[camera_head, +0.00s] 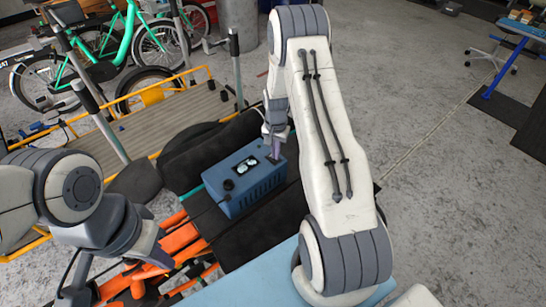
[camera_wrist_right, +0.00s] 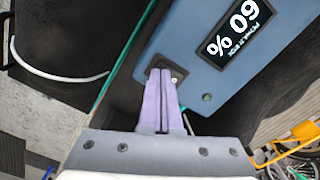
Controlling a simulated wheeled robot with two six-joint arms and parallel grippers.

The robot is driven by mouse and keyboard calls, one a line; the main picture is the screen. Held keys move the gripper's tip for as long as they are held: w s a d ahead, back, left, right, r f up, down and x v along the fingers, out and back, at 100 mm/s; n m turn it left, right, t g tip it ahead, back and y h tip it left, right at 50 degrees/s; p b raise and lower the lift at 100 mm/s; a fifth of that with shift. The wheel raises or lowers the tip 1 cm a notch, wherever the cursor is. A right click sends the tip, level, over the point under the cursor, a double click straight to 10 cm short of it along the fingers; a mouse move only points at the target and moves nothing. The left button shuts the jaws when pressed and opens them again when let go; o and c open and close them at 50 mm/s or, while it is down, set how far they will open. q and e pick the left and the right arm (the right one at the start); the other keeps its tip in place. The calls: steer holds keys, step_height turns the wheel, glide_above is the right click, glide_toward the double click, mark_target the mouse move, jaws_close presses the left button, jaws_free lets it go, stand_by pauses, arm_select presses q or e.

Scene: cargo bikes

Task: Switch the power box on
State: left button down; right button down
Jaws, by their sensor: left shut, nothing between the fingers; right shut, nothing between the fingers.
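The blue power box (camera_head: 245,196) sits on a black surface among the bike parts. It also shows in the right wrist view (camera_wrist_right: 203,52). Its lit display (camera_wrist_right: 245,28) reads 60 %, and a small dark green round light (camera_wrist_right: 207,98) sits near its edge. My right gripper (camera_head: 275,156) is shut and empty at the box's far right corner. In the right wrist view its purple fingertips (camera_wrist_right: 160,72) are at a small dark switch (camera_wrist_right: 175,76), partly covering it; I cannot tell whether they touch. My left gripper (camera_head: 74,292) is low at the left, away from the box.
An orange-railed wooden cargo platform (camera_head: 165,125) lies behind the box, with a green bicycle (camera_head: 120,42) beyond. Orange parts (camera_head: 183,238) lie in front of the box. A cable (camera_wrist_right: 60,76) shows in the right wrist view. Concrete floor at the right is open.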

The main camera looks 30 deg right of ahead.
steer(key=shift+f, duration=0.3)
steer(key=shift+r+p, duration=2.6)
steer(key=shift+r, duration=1)
steer(key=s+a+r+n, duration=0.4)
steer(key=a+r, duration=0.4)
steer(key=a, duration=0.3)
steer(key=s+a+r+n, duration=0.4)
steer(key=a+r+n, duration=0.1)
steer(key=a+r, duration=0.5)
steer(key=s+a+r+n, duration=0.1)
steer(key=s+a+n, duration=0.1)
steer(key=s, duration=0.4)
steer(key=s+a+r+n, duration=0.2)
steer(key=s+a+n, duration=0.1)
steer(key=s, duration=0.4)
steer(key=s+a+r+n+y, duration=0.1)
steer(key=s+a+r+n, duration=0.1)
steer(key=s, duration=0.5)
steer(key=shift+s+a+r+n, duration=0.2)
steer(key=shift+a+n, duration=0.35)
steer(key=shift+n, duration=0.35)
